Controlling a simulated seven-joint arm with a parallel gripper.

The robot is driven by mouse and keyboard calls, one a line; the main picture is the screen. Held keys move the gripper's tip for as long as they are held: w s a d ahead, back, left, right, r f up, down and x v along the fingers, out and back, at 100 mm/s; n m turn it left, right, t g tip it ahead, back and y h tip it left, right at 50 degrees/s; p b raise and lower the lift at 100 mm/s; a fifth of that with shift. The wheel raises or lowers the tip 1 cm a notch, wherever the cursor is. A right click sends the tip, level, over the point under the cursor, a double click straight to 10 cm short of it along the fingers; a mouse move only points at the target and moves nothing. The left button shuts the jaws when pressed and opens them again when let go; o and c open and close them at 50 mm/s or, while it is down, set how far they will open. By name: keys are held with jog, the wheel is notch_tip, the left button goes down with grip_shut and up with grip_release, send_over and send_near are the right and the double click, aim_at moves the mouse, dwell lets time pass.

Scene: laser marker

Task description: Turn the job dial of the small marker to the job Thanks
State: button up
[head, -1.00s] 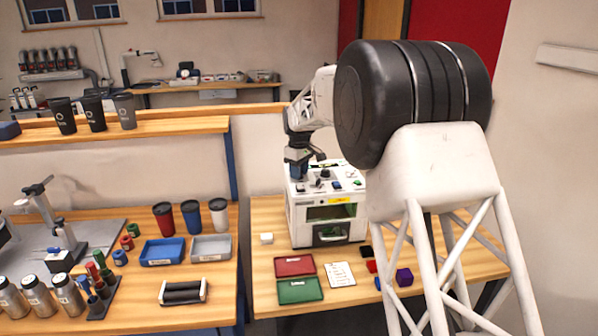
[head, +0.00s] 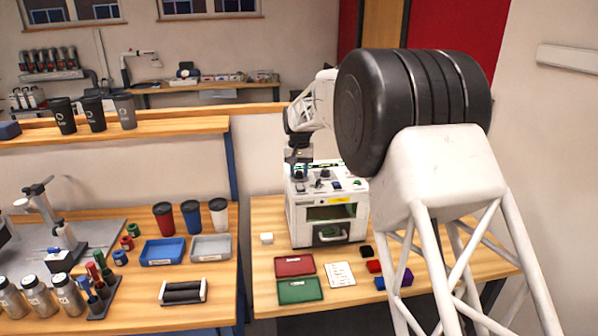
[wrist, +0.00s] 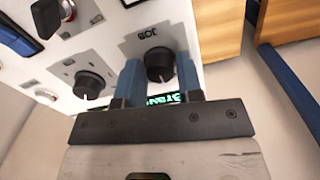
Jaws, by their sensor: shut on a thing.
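The small marker (head: 296,222) is a white box with a window and knobs on top, on the right bench. Its black job dial (wrist: 160,62), under the printed word JOB, shows in the wrist view. My gripper (wrist: 159,72) has its two blue fingers on either side of this dial, shut on it. A small display (wrist: 165,98) with green letters lies just below the dial; my fingers and gripper body cover part of it, and I cannot read the job name surely. In the head view my gripper (head: 299,170) is over the marker's top left part.
Other black knobs (wrist: 90,84) sit close to the job dial on the panel. A red tray (head: 294,266), a green tray (head: 299,290), a white card (head: 340,274) and small coloured blocks lie in front of the marker. A white block (head: 267,238) lies left of it.

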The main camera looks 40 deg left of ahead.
aim_at(299, 172)
jog(key=m, duration=0.4)
jog(key=shift+m, duration=2.2)
jog(key=o, duration=0.9)
jog(key=shift+r, duration=0.15)
jog(key=shift+r, duration=3.8)
